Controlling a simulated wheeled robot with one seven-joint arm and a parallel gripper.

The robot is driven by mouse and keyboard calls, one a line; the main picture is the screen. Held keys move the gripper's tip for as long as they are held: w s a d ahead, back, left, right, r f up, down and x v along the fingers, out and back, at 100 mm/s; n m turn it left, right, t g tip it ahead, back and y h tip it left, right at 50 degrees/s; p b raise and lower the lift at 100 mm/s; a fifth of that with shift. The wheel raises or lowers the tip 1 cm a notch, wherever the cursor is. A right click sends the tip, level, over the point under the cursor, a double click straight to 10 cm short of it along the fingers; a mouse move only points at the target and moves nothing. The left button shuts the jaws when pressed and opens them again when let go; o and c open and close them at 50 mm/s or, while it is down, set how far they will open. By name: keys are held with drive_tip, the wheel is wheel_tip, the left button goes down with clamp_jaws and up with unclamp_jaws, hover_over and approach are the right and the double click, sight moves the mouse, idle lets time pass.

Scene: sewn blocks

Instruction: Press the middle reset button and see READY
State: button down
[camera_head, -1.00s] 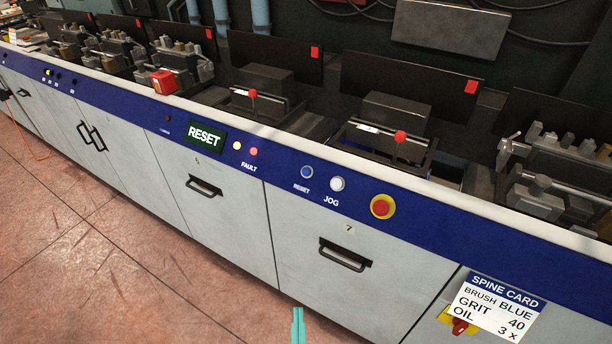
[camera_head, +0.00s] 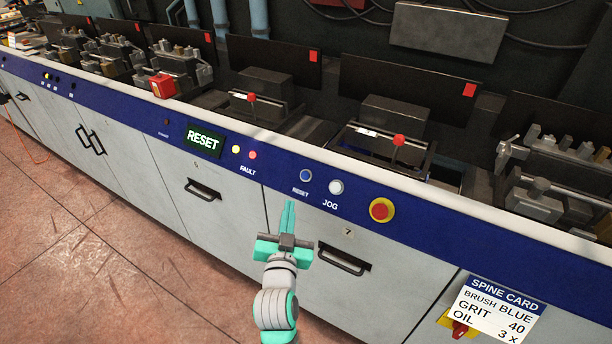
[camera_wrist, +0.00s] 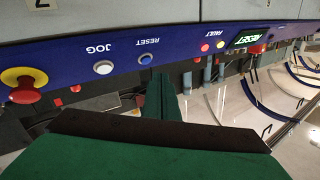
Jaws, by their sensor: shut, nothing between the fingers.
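The blue reset button (camera_head: 306,175) sits on the blue panel strip above a small RESET label, left of the white JOG button (camera_head: 336,187). In the wrist view the blue button (camera_wrist: 146,58) shows just above my fingertips. My gripper (camera_head: 289,204) is shut and empty, its teal fingers pointing up at the panel, a little left of and below the blue button. In the wrist view my gripper (camera_wrist: 161,78) appears near the button; I cannot tell whether it touches. The green display (camera_head: 204,140) reads RESET.
A yellow light (camera_head: 236,149) and a red light (camera_head: 253,155) sit above the FAULT label. A red stop button on a yellow ring (camera_head: 381,210) is to the right. A drawer handle (camera_head: 345,259) juts out below. A spine card (camera_head: 493,309) hangs at lower right.

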sight(305, 176)
drive_tip(key=w+r+m, duration=0.1)
drive_tip(key=w+r, duration=0.3)
drive_tip(key=r, duration=0.3)
drive_tip(key=shift+a+h, duration=0.3)
drive_tip(key=shift+a, duration=0.15)
drive_tip(key=shift+w+d, duration=0.1)
drive_tip(key=shift+w, duration=0.05)
drive_tip(key=shift+w+d+f, duration=0.55)
drive_tip(key=shift+w+f, duration=0.35)
drive_tip(key=shift+w, duration=0.1)
drive_tip(key=shift+w+d+f, duration=0.5)
drive_tip(key=shift+w+f, duration=0.45)
drive_tip(key=shift+w, duration=0.05)
drive_tip(key=shift+w+d+f, duration=0.55)
drive_tip(key=shift+w+f, duration=0.35)
drive_tip(key=shift+w, duration=0.1)
drive_tip(key=shift+d, duration=0.1)
drive_tip(key=shift+s+a, duration=0.1)
drive_tip(key=shift+a, duration=0.1)
drive_tip(key=shift+d, duration=0.1)
